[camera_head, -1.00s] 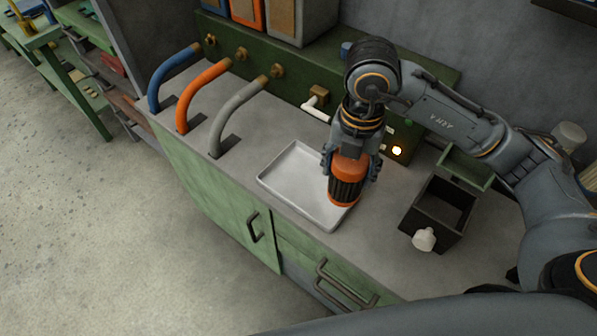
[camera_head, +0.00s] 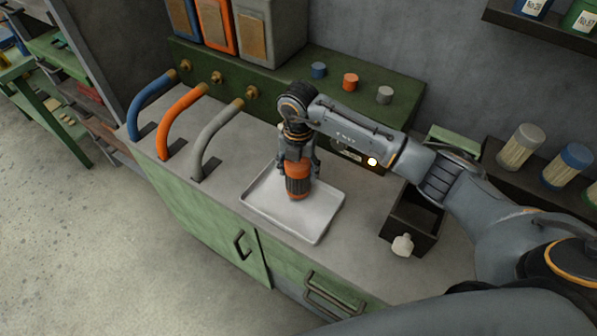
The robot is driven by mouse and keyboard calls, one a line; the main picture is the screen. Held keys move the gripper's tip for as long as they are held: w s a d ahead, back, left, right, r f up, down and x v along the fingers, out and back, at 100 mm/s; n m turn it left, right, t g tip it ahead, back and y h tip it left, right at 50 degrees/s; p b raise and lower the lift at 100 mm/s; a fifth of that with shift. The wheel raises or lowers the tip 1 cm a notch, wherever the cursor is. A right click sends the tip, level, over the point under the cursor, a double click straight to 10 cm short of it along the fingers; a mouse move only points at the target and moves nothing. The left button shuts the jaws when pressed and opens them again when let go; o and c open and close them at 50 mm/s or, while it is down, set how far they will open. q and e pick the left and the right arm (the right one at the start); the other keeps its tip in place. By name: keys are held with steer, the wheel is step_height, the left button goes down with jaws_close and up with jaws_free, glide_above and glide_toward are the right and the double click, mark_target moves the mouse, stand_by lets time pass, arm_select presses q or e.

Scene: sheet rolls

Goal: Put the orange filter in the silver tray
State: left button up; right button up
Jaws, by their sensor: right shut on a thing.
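The orange filter (camera_head: 298,183) has orange ends and a dark ribbed middle. It is upright in my right gripper (camera_head: 298,165), which is shut on it from above. The filter is over the silver tray (camera_head: 318,226), a shallow tray on the grey counter. Its lower end appears at or just above the tray floor; I cannot tell whether it touches. My left gripper is not in view.
Blue, orange and grey hoses (camera_head: 214,137) curve onto the counter left of the tray. A dark open box (camera_head: 416,219) with a white knob (camera_head: 402,245) stands right of it. Filters with grey and blue caps (camera_head: 575,157) stand at the far right. Bare counter surrounds the tray.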

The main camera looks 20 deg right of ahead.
steer(key=shift+s+f+p, duration=0.1)
steer(key=shift+f+p, duration=0.2)
steer(key=shift+f, duration=0.6)
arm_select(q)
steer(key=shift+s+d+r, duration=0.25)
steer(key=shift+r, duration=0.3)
arm_select(e)
steer(key=shift+f, duration=0.15)
steer(key=shift+f, duration=0.15)
steer(key=o, duration=1.4)
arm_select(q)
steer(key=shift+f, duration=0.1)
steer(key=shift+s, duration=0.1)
arm_select(e)
steer(key=shift+r, duration=0.3)
arm_select(q)
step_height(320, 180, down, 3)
steer(key=b, duration=0.3)
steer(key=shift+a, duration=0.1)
arm_select(e)
step_height(320, 180, up, 12)
steer(key=shift+f, duration=0.1)
